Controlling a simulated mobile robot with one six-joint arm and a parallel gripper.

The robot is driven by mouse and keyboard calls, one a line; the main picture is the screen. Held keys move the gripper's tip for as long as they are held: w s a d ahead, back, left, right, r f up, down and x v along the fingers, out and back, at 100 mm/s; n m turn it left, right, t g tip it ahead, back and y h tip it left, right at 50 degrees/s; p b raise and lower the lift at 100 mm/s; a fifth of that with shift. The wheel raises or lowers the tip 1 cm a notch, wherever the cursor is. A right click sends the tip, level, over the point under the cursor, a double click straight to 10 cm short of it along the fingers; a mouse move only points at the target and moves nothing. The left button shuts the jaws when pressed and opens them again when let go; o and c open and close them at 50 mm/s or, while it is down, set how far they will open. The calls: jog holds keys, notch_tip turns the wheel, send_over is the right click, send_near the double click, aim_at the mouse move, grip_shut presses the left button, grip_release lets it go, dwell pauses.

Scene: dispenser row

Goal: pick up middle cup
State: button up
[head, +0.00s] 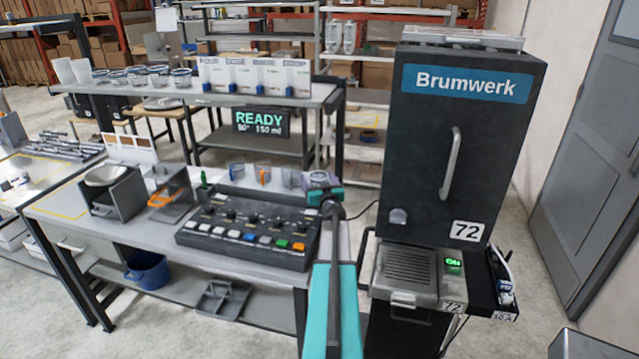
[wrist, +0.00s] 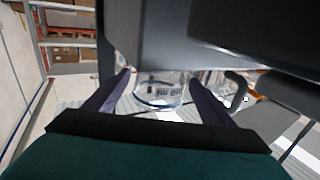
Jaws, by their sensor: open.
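Three small clear cups stand in a row on the table behind the button panel. The middle cup (head: 264,174) shows an orange mark. The left cup (head: 236,171) shows a blue mark, and the right cup (head: 291,178) is nearest to my gripper (head: 322,180). My gripper is open, just right of the right cup. In the wrist view a clear cup (wrist: 160,96) with a dark blue rim shows between the two spread fingers, apart from both. I cannot tell which cup this is.
The button panel (head: 248,228) lies in front of the cups. The tall black Brumwerk dispenser (head: 462,140) stands right of my arm. A READY display (head: 260,122) hangs below the shelf (head: 215,98) behind. Grey holders (head: 118,190) stand at the table's left.

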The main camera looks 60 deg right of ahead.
jog(key=shift+c, duration=0.4)
jog(key=c, duration=1)
jog(key=shift+r, duration=0.1)
jog(key=shift+r, duration=0.8)
notch_tip(320, 180, up, 2)
jog(key=shift+s+a, duration=0.1)
jog(key=s+a, duration=0.2)
jog(key=a, duration=0.2)
jog(key=s+a+b, duration=0.1)
jog(key=s+a, duration=0.2)
jog(key=a, duration=0.2)
jog(key=s+a+r+b, duration=0.1)
jog(key=s+a, duration=0.2)
jog(key=a, duration=0.1)
jog(key=shift+s+a+r, duration=0.1)
jog(key=shift+s+a, duration=0.1)
